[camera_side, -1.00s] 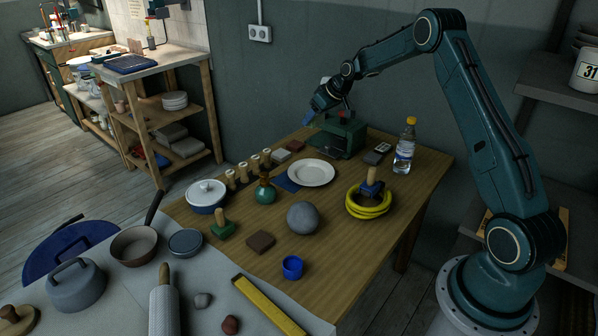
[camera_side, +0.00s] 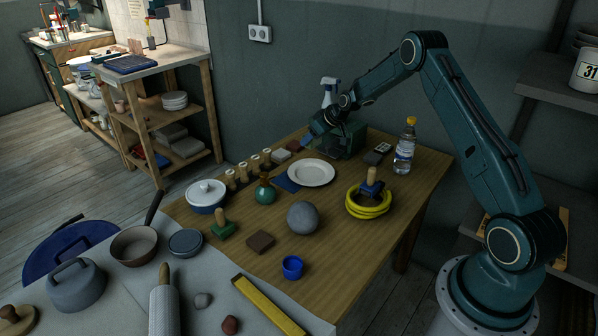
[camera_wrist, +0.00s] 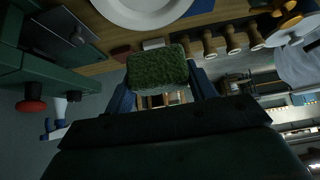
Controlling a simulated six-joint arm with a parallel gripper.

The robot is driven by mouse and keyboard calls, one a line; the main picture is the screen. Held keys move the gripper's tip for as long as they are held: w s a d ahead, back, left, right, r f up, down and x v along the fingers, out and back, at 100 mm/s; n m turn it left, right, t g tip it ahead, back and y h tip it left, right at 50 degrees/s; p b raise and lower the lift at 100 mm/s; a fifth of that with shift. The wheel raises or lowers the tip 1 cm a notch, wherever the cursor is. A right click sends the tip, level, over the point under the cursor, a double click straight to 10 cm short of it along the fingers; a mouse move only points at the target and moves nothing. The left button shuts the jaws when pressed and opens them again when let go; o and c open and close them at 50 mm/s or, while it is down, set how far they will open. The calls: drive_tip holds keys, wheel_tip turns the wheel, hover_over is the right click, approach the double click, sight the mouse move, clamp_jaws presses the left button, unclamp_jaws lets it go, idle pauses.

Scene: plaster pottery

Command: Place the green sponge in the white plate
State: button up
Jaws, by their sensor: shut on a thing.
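The green sponge (camera_wrist: 157,68) shows in the wrist view between the two blue fingers of my gripper (camera_wrist: 160,82), which is shut on it. In the side view my gripper (camera_side: 314,134) hangs above the far part of the table, behind the white plate. I cannot make out the sponge in that view. The white plate (camera_side: 311,173) lies flat and empty on the wooden table, partly beside a blue cloth. Its rim also shows at the top of the wrist view (camera_wrist: 150,22), beyond the sponge.
A dark green box (camera_side: 350,141) and a spray bottle (camera_side: 330,88) stand close to my gripper. Several wooden-handled tools (camera_side: 254,163) stand in a row left of the plate. A yellow coil (camera_side: 369,208) and a water bottle (camera_side: 405,150) stand to its right.

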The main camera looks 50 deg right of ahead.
wheel_tip(320, 180, down, 8)
drive_tip(key=shift+r, duration=0.15)
drive_tip(key=shift+f, duration=2.15)
drive_tip(key=o, duration=1)
drive_tip(key=shift+f, duration=0.1)
